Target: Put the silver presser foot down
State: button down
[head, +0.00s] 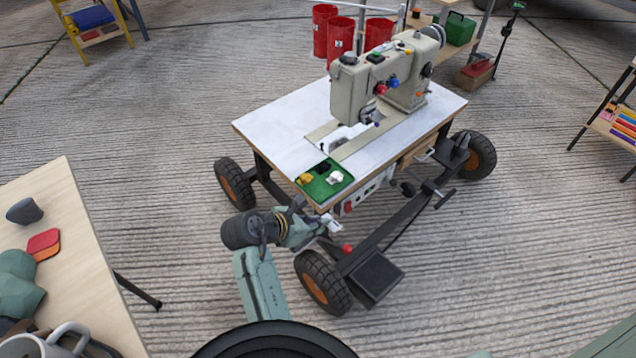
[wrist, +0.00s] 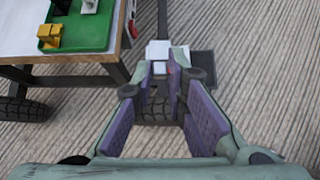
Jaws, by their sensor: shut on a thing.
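My gripper (head: 318,224) is low beside the near corner of the sewing table and is shut on a small pale silver piece, which looks like the silver presser foot (head: 333,226). In the wrist view the silver foot (wrist: 158,50) shows at the tips of my purple-padded fingers (wrist: 162,85), out over the floor and apart from the table. A green tray (head: 318,191) lies on the table's near corner. In the wrist view the tray (wrist: 92,40) is at upper left.
The sewing machine (head: 350,95) stands on the white wheeled table (head: 275,125). Its front wheel (head: 322,282) and lower frame are close under my gripper. A wooden table (head: 75,240) with a mug (head: 45,345) is at left. Red bins (head: 340,38) stand behind.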

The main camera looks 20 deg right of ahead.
jog(key=shift+w+d+f, duration=0.1)
jog(key=shift+w+f, duration=0.75)
jog(key=shift+w, duration=1.75)
jog(key=shift+w+d+f, duration=0.15)
jog(key=shift+w+f, duration=0.7)
jog(key=shift+w, duration=1.8)
jog(key=shift+w+d+f, duration=0.1)
jog(key=shift+w+f, duration=0.75)
jog(key=shift+w, duration=1.75)
jog(key=shift+f, duration=0.2)
jog(key=c, duration=1.6)
grip_release()
jog(key=shift+r, duration=0.1)
jog(key=v, duration=1.2)
jog(key=shift+r, duration=0.2)
